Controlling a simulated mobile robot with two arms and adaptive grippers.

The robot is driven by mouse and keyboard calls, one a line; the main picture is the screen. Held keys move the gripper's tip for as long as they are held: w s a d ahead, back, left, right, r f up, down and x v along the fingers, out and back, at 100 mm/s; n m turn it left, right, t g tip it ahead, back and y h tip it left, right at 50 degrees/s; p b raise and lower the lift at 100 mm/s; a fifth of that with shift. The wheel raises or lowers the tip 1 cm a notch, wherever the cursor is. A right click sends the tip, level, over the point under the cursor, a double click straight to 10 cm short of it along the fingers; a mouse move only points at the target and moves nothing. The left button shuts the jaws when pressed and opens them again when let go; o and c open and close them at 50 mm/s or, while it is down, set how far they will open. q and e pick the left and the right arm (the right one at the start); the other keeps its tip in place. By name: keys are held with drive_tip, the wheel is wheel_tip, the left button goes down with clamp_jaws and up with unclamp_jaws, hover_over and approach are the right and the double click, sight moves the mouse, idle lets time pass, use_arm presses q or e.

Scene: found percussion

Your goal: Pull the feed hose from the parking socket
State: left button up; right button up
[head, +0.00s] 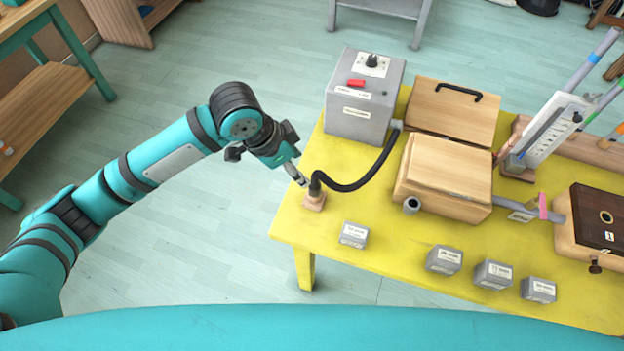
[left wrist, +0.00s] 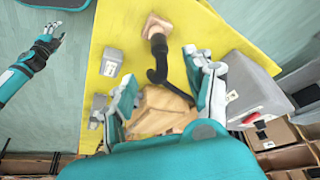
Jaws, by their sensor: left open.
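The black feed hose (head: 362,178) curves from the grey box to a small wooden parking socket (head: 315,202) at the table's near left corner. Its end stands upright in the socket. My left gripper (head: 299,177) is just left of the hose end, pointing down at it. In the left wrist view the fingers (left wrist: 160,70) are spread, and the hose (left wrist: 158,52) shows between and beyond them, with the socket (left wrist: 156,24) at the top. I see no grip on the hose. My right gripper (left wrist: 50,34) shows small at the left of the wrist view; its opening is unclear.
The grey box (head: 362,120) with a knob and red switch stands behind the hose on the yellow table (head: 345,270). Wooden bellows-like boxes (head: 447,178) are to the right. Several small grey labelled blocks (head: 354,235) line the near edge. Floor left of the table is free.

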sight(316, 181)
use_arm(q)
drive_tip(key=x, duration=1.1)
drive_tip(key=shift+d+f, duration=0.15)
drive_tip(key=shift+f, duration=0.2)
use_arm(e)
drive_tip(key=shift+d+r, duration=0.3)
drive_tip(key=shift+d, duration=0.05)
use_arm(q)
clamp_jaws()
drive_tip(key=shift+w+r+p, duration=0.1)
drive_tip(key=shift+r+p, duration=0.1)
drive_tip(key=shift+p, duration=0.25)
drive_tip(key=shift+r+p, duration=1.1)
drive_tip(key=shift+p, duration=0.05)
drive_tip(key=shift+r, duration=0.15)
use_arm(e)
wheel_tip(316, 181, up, 3)
drive_tip(key=shift+a, duration=0.15)
